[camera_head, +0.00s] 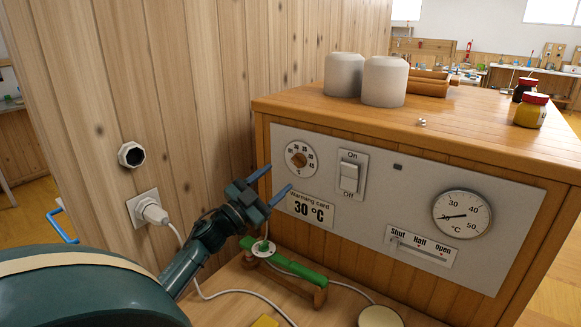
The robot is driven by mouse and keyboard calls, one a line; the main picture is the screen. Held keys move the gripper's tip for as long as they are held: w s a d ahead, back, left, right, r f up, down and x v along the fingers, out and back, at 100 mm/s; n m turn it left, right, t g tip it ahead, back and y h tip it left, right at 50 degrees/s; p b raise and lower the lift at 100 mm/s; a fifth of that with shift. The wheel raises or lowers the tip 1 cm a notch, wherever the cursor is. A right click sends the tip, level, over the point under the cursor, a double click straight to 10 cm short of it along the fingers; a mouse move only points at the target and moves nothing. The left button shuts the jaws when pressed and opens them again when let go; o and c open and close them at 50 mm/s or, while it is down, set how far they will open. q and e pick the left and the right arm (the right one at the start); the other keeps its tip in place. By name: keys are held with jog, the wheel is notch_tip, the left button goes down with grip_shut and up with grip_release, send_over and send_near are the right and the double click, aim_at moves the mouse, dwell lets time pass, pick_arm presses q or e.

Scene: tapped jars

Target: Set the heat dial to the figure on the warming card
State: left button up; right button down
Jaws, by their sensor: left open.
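The heat dial (300,159) is a round white scale with a brown knob, at the upper left of the grey panel on the wooden cabinet. Its figures run through the thirties and forties; the knob's exact setting is too small to tell. The warming card (308,208) below it reads 30 °C. My left gripper (281,177) has its two blue fingers apart and empty, just left of and below the dial, near the card's left edge. It appears clear of the knob. My right gripper is not in view.
The panel (390,226) also bears an On/Off switch (349,176), a round °C gauge (461,213) and a Shut/Half/Open slider (421,246). White jars (384,82) and small red-lidded jars (531,111) stand on top. A green bar (288,265) and a plug (152,212) with cable are near my arm.

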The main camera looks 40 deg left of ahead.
aim_at(294, 164)
pick_arm(q)
jog(key=x, duration=0.6)
jog(key=shift+c, duration=0.2)
jog(key=c, duration=0.9)
